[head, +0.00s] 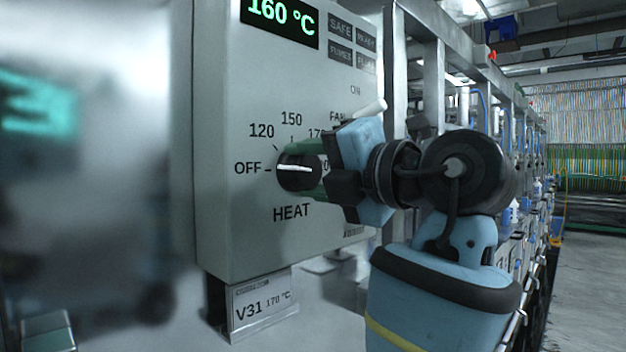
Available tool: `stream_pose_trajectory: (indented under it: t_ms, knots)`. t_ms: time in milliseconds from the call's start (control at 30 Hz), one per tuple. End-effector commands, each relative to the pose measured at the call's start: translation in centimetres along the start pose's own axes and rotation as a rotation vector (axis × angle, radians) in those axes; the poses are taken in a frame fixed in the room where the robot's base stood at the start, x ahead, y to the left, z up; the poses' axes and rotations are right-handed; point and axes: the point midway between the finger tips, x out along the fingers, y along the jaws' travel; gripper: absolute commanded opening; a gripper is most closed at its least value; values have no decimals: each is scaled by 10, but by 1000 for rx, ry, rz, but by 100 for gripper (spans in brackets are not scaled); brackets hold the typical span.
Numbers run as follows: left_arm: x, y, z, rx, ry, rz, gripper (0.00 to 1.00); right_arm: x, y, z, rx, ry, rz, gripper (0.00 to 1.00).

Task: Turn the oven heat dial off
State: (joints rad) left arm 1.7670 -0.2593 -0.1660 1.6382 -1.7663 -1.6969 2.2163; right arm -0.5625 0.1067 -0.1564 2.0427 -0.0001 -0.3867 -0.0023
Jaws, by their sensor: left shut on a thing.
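The heat dial (297,170) is a dark round knob on the grey control box, above the word HEAT. Its white pointer line lies level, and its left end reaches the knob's edge at the OFF mark (247,168). My left gripper (308,169) comes at the dial from the right. Its green fingers are shut on the knob, one above and one below. The fingers and the gripper body hide part of the right-hand scale. The green display (280,18) above reads 160 °C.
A fan switch with a white lever (369,109) sits just above my gripper, partly hidden. A V31 170 °C card (264,303) hangs under the box. A metal frame (395,70) stands close on the right. An aisle floor (590,280) is open at far right.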

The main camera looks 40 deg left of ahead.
Motion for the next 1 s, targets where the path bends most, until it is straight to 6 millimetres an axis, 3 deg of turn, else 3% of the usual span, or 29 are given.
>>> stream_pose_trajectory:
  t_ms: [333,867,900,1000]
  knots:
    - [0,-1,0,-143,1,0,23,5,1,2,-3,0,0,36]
    - [0,-1,0,-171,1,-2,23,3,1,4,-3,-5,-1,36]
    - [0,-1,0,-171,2,-2,47,3,1,5,-3,-5,-1,36]
    - [0,-1,0,-170,1,-1,60,3,1,5,-3,-6,-1,36]
